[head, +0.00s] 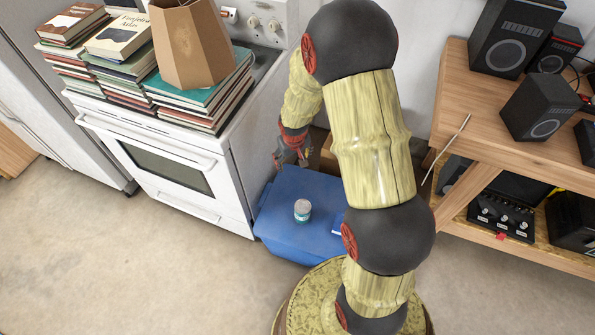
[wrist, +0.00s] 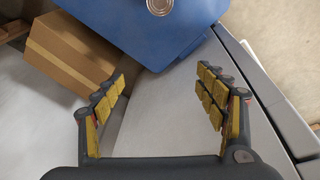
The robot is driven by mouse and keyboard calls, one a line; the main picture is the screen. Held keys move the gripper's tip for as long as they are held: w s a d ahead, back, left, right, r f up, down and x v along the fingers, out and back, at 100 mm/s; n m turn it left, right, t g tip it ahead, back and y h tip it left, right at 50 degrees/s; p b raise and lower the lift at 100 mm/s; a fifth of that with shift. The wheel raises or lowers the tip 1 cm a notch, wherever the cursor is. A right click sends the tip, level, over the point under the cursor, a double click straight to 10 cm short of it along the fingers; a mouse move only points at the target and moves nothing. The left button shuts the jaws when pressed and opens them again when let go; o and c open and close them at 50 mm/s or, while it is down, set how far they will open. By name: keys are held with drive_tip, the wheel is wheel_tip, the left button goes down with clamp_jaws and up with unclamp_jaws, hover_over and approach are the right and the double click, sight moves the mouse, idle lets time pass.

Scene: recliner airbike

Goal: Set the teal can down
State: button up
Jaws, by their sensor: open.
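The teal can (head: 302,210) stands upright on the lid of a blue bin (head: 283,233) in the head view. It has a pale top and a teal and white label. In the wrist view the can's round metal top (wrist: 160,6) shows at the upper edge, on the blue bin (wrist: 125,28). My gripper (head: 292,162) is at the bin's back left, beside the stove, apart from the can. In the wrist view my gripper (wrist: 162,88) has its fingers spread wide with nothing between them.
A white stove (head: 180,165) stacked with books (head: 205,95) stands left of the bin. A cardboard box (wrist: 72,52) is beside the bin. A wooden shelf (head: 465,85) with speakers is at the right. Open floor (head: 130,260) lies in front.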

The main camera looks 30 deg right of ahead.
drive_tip(key=s+a+r+t, duration=0.1)
drive_tip(key=s+a+r, duration=0.25)
drive_tip(key=r, duration=0.75)
drive_tip(key=s+a+r, duration=0.3)
drive_tip(key=s+r, duration=0.1)
drive_tip(key=r, duration=0.7)
drive_tip(key=s+a+r+t, duration=0.1)
drive_tip(key=s+a+r, duration=0.2)
drive_tip(key=s+r, duration=0.2)
drive_tip(key=s+a+r+n+t+y, duration=0.1)
drive_tip(key=s+a+r, duration=0.2)
drive_tip(key=s, duration=0.9)
wheel_tip(320, 180, up, 3)
drive_tip(key=shift+a+r, duration=0.1)
drive_tip(key=shift+a, duration=0.1)
